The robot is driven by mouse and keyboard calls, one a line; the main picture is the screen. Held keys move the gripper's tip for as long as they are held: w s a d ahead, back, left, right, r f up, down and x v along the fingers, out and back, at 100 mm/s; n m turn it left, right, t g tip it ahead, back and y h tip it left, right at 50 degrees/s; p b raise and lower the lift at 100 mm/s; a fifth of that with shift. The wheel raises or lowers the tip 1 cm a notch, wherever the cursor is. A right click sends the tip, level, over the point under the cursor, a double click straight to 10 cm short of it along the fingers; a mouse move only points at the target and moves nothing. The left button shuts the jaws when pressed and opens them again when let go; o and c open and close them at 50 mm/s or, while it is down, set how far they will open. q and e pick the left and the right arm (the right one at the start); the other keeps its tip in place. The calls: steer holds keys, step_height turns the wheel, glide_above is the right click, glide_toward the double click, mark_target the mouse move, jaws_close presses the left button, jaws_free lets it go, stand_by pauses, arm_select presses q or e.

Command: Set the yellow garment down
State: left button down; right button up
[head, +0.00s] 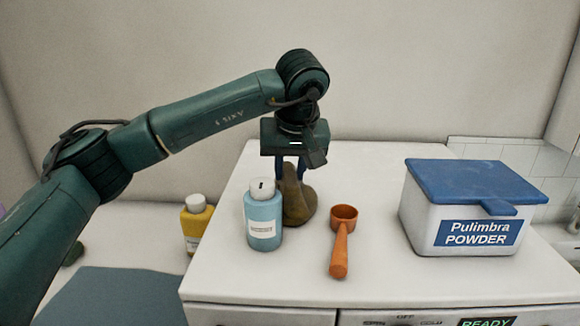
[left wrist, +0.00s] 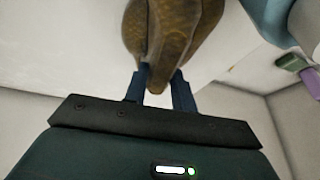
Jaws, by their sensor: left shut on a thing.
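The yellow garment (head: 298,203) is a bunched, mustard-brown cloth over the white machine top, behind and right of the light blue bottle, which partly hides it. My left gripper (head: 292,167) points down from above and is shut on the garment's upper part. In the left wrist view the garment (left wrist: 158,30) hangs between and beyond the two blue fingers of the left gripper (left wrist: 160,85). The garment's lower end is close to the machine top; I cannot tell whether it touches. My right gripper is not in view.
The light blue bottle (head: 264,220) stands beside the garment. An orange scoop (head: 340,245) lies to its right. A white powder box (head: 420,215) with a blue lid stands further right. A yellow bottle (head: 195,228) stands left of the machine top (head: 375,275). Free room lies between scoop and box.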

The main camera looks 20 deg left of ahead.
arm_select(q)
steer(key=c, duration=1.1)
jaws_free()
steer(key=shift+f, duration=0.1)
steer(key=shift+c, duration=0.2)
